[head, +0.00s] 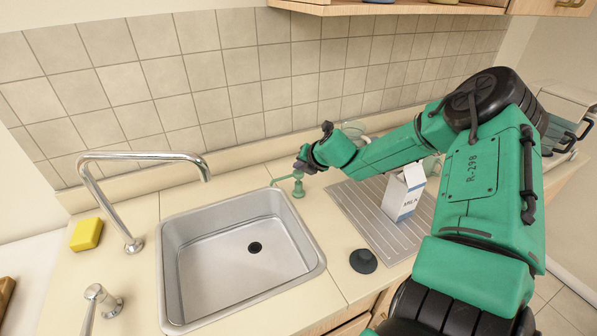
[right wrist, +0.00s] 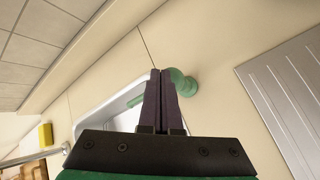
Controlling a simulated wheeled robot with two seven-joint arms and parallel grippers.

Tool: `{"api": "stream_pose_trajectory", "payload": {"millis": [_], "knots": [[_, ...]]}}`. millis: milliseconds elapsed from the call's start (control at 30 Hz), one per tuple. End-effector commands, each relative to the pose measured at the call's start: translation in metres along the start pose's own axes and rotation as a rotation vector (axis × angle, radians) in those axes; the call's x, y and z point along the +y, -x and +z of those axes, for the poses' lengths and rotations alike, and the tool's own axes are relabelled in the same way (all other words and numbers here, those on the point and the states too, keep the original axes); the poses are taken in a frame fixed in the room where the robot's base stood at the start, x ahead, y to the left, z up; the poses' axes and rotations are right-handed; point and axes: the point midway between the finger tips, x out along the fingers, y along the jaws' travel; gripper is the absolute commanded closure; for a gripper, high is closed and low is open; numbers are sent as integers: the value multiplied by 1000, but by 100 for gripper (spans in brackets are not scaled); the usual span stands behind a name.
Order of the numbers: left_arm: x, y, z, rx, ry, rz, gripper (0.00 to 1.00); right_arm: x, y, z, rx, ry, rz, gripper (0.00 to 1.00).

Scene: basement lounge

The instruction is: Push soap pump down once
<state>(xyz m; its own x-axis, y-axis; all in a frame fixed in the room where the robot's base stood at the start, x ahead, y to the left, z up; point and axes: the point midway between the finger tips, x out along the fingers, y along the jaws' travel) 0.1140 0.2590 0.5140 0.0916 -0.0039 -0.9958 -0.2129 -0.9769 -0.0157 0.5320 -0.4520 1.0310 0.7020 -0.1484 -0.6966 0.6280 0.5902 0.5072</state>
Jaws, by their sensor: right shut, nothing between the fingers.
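The green soap pump (head: 298,185) stands on the counter behind the right rear corner of the sink, its spout pointing left over the sink rim. My right gripper (head: 303,166) is shut and empty, just above the pump head in the head view. In the right wrist view my shut fingers (right wrist: 160,95) point at the pump (right wrist: 182,84) and cover part of it. I cannot tell whether the fingertips touch the pump head. My left gripper is not in view.
The steel sink (head: 185,222) is empty, with a tall chrome faucet (head: 133,245) on its left. A yellow sponge (head: 87,235) lies further left. A milk carton (head: 404,192) stands on the ridged drainboard (head: 365,225). A dark stopper (head: 363,261) lies right of the sink.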

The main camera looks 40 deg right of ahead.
Motion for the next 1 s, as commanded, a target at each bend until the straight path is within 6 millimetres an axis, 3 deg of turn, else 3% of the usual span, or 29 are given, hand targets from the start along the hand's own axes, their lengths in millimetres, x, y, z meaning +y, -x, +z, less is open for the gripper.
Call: {"api": "stream_pose_trajectory", "payload": {"millis": [1000], "knots": [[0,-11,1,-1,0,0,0,-7,-9,-7,1,0,-1,100]]}}
